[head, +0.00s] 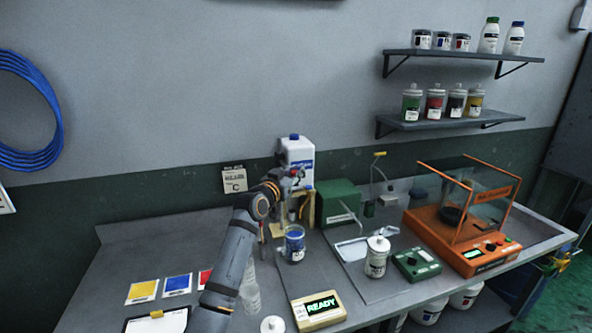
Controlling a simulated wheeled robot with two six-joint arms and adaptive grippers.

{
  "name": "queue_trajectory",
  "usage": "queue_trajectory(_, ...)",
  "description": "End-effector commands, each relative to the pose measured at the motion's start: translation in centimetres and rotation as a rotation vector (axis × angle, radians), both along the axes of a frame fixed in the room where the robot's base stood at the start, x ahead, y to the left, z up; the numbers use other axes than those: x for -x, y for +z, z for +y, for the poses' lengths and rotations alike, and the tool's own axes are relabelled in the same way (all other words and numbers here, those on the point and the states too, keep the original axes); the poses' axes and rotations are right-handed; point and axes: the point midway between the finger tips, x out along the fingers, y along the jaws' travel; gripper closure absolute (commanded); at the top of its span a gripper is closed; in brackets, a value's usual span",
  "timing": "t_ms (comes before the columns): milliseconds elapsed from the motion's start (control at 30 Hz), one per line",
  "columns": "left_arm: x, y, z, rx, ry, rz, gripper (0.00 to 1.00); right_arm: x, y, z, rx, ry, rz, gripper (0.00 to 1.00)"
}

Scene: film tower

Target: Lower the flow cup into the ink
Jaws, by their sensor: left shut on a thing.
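My left gripper (293,177) is up above the back of the bench, in front of a white jug with a blue cap. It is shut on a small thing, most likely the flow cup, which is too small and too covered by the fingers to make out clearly. An open clear jar of blue ink (294,246) stands upright on the bench, below the gripper and apart from it. My right gripper is not in view.
The white jug (298,152) and a green box (338,203) stand behind the jar. A lidded pot (376,258), a READY display (319,308) and a clear bottle (250,290) stand around it. An orange balance (468,240) is at right. The bench's back left is clear.

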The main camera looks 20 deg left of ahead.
Motion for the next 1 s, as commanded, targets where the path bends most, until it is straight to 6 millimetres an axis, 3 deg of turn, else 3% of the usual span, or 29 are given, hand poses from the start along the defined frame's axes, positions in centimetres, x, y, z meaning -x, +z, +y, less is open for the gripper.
queue_trajectory(33, 0.0, -2.8, 0.0, -0.002, 0.0, 0.006, 1.0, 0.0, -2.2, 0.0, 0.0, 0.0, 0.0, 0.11)
queue_trajectory(100, 0.0, -4.9, 0.0, -0.001, 0.0, 0.006, 1.0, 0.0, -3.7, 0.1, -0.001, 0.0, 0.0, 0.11)
queue_trajectory(300, 0.0, -10.4, 0.0, -0.001, 0.0, 0.006, 1.0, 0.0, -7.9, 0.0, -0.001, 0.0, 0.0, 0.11)
queue_trajectory(500, 0.1, -14.4, 0.0, -0.001, -0.001, 0.005, 1.0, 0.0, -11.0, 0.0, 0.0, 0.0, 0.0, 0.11)
queue_trajectory(700, 0.1, -16.3, 0.0, -0.002, 0.0, 0.003, 1.0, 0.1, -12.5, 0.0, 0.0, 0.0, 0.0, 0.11)
queue_trajectory(1000, 0.1, -17.0, 0.0, -0.001, -0.001, 0.009, 1.0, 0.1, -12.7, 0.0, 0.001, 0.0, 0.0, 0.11)
